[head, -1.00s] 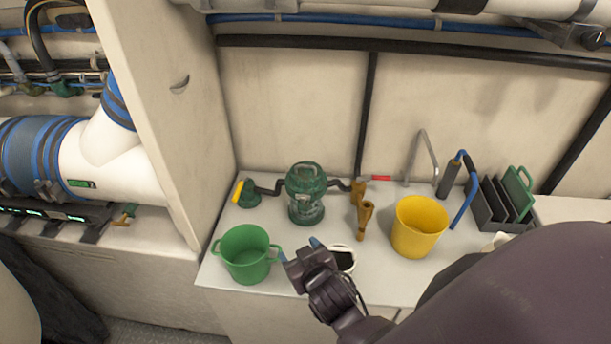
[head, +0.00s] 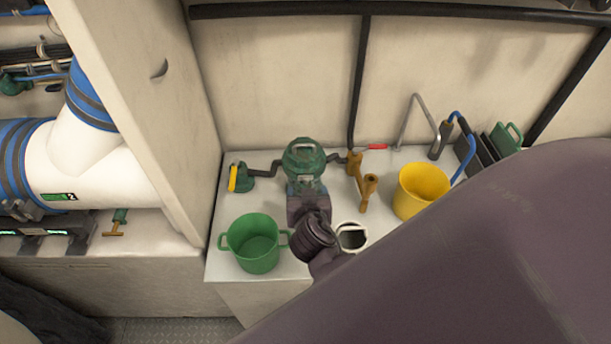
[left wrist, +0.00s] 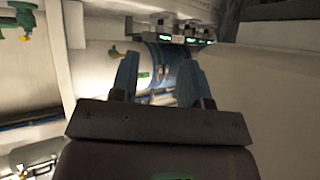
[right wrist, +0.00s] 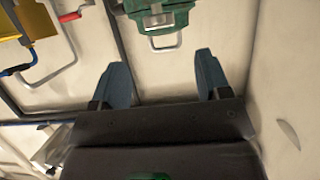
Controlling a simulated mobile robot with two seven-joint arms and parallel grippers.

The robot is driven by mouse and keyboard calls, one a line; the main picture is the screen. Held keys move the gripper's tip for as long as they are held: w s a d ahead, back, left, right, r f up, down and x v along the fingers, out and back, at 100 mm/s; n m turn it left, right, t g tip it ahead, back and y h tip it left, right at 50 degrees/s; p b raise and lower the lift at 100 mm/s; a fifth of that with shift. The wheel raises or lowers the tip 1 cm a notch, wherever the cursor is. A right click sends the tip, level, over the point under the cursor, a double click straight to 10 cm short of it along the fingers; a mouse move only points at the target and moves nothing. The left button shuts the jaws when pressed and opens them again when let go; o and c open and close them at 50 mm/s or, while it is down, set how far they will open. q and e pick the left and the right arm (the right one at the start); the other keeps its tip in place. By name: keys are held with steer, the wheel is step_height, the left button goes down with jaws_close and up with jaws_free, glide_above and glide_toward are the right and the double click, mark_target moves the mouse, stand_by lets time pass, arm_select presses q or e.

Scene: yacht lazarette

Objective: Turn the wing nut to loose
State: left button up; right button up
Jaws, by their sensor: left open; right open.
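A green strainer (head: 304,158) with a clear lower body stands on the white bench near the back wall, with pipes on both sides. My right gripper (head: 306,188) is in front of it and hides its lower part. The right wrist view shows the gripper (right wrist: 162,72) open and empty, with the strainer's green part (right wrist: 180,17) and a metal loop beyond the fingertips. I cannot make out for certain which part is the wing nut. My left gripper (left wrist: 163,75) is open and empty in the left wrist view, away from the strainer.
A green bucket (head: 252,243) stands left of my right gripper, a white cup (head: 352,237) right of it. A brass fitting (head: 368,190), a red-handled lever (head: 376,147) and a yellow bucket (head: 421,191) stand farther right. A tall panel (head: 140,100) bounds the left.

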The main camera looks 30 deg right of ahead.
mark_target(306, 177)
arm_select(q)
steer(key=shift+w+r, duration=0.35)
steer(key=shift+r, duration=0.1)
arm_select(e)
steer(key=x, duration=0.9)
steer(key=shift+r, duration=0.1)
steer(key=shift+p, duration=0.3)
steer(key=c, duration=0.9)
steer(key=shift+s+d+n+t+y+p, duration=0.15)
steer(key=shift+n+t+y+p, duration=0.35)
steer(key=shift+n+y+p, duration=0.45)
steer(key=shift+n+y, duration=0.25)
steer(key=shift+y, duration=0.1)
arm_select(q)
steer(key=shift+s+a+r+p, duration=0.15)
steer(key=shift+s+r+p, duration=0.2)
steer(key=shift+s, duration=0.25)
arm_select(e)
steer(key=shift+n+t+y, duration=0.4)
arm_select(q)
steer(key=shift+r, duration=0.1)
steer(key=shift+r, duration=0.1)
arm_select(e)
steer(key=o, duration=0.9)
